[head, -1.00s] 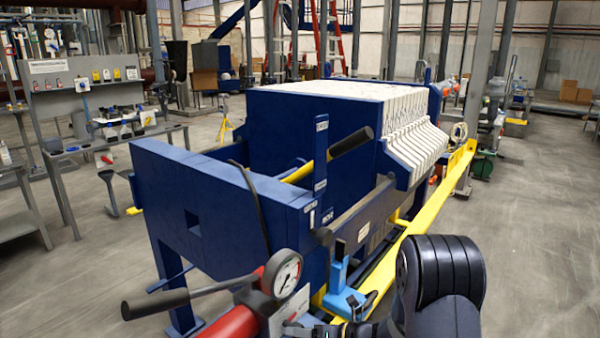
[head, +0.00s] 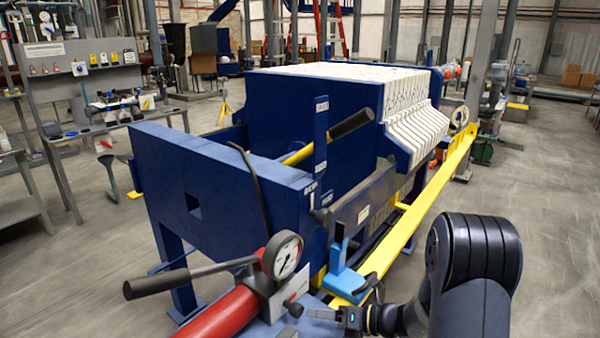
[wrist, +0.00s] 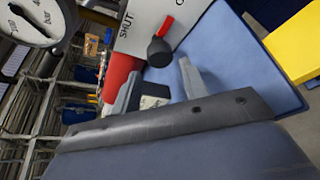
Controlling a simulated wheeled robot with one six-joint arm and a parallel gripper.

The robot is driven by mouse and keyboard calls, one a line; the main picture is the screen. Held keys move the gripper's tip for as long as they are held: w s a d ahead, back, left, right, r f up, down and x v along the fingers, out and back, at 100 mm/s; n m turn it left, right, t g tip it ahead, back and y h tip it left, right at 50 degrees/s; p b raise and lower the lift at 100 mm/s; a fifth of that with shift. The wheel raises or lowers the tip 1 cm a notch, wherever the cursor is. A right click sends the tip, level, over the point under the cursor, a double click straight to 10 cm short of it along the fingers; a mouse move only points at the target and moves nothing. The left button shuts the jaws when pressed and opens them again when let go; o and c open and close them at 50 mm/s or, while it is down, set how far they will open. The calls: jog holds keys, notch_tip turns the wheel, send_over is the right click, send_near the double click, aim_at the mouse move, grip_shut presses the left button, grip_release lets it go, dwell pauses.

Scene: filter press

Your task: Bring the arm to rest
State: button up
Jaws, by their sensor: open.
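My arm (head: 470,255) is dark and segmented and stands bent at the lower right of the head view. My gripper (head: 330,315) is low in the picture, in front of the press and right of the pump's valve panel. In the wrist view the gripper (wrist: 158,80) has its two grey fingers apart, with nothing seen held between them. Beyond the fingers are the grey panel marked SHUT (wrist: 135,25), a black knob with a red lever (wrist: 160,45), and a blue surface (wrist: 235,60). I cannot tell the exact gap to them.
The blue filter press (head: 215,190) with white plates (head: 415,135) fills the middle. The red pump cylinder (head: 220,315), gauge (head: 283,256) and black pump handle (head: 165,284) are close at front left. A yellow rail (head: 435,205) runs along the press. Open floor (head: 555,230) lies right.

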aim_at(300, 312)
jog(key=x, duration=0.5)
jog(key=shift+a, duration=0.2)
jog(key=shift+w+a+f, duration=0.1)
jog(key=shift+a+f, duration=0.1)
jog(key=shift+n+t+h+b, duration=0.3)
jog(key=shift+n+h+b, duration=0.1)
jog(key=shift+n+b, duration=0.5)
jog(key=shift+n+t+h+b, duration=0.5)
jog(key=shift+n+b, duration=0.4)
jog(key=shift+b, duration=0.3)
jog(key=n+t+h+b, duration=0.1)
jog(key=n+b, duration=0.1)
jog(key=b, duration=0.2)
jog(key=shift+n, duration=0.4)
jog(key=v, duration=0.5)
jog(key=p+v, duration=0.1)
jog(key=v, duration=0.5)
jog(key=shift+a+r, duration=0.15)
jog(key=shift+r, duration=0.15)
jog(key=shift+f+b, duration=0.2)
jog(key=shift+b, duration=0.1)
jog(key=shift+w+r+n, duration=0.15)
jog(key=shift+n, duration=0.65)
